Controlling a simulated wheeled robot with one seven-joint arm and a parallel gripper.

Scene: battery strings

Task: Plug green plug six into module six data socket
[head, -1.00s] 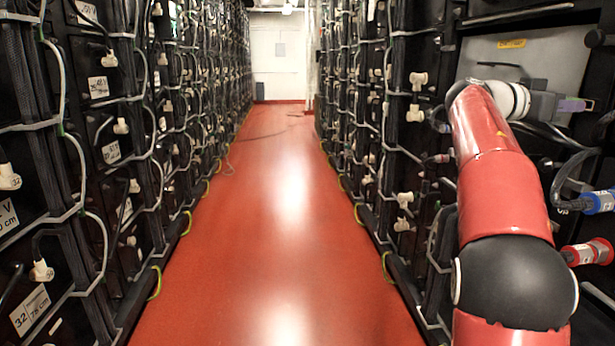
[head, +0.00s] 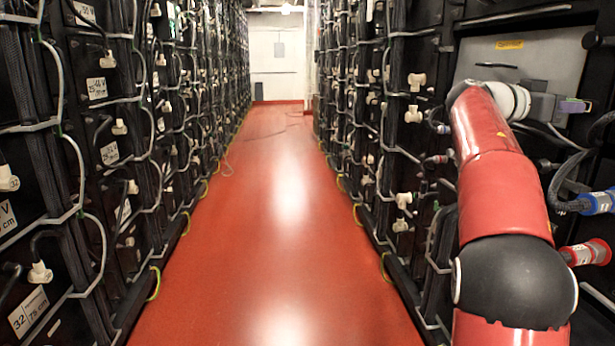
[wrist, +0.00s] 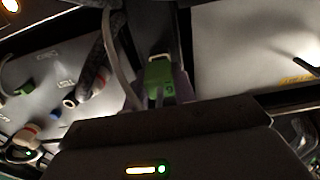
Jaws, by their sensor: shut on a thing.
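A green plug (wrist: 159,72) with a light mark on its face, too small to read surely, stands at the jaws of my gripper (wrist: 166,96) in the wrist view. My gripper is shut on it. In the head view my gripper (head: 574,106) is at the right, in front of a grey module panel (head: 560,65), with a purplish tip and a trace of green. I cannot tell whether the plug touches any socket. Module six's data socket cannot be picked out; my gripper body hides the lower middle of the wrist view.
A cable with a blue connector (head: 598,202) and one with a red connector (head: 588,252) are near my arm. In the wrist view, another green plug (wrist: 23,90) sits on a grey panel, and a dark cable (wrist: 93,78) hangs beside the held plug.

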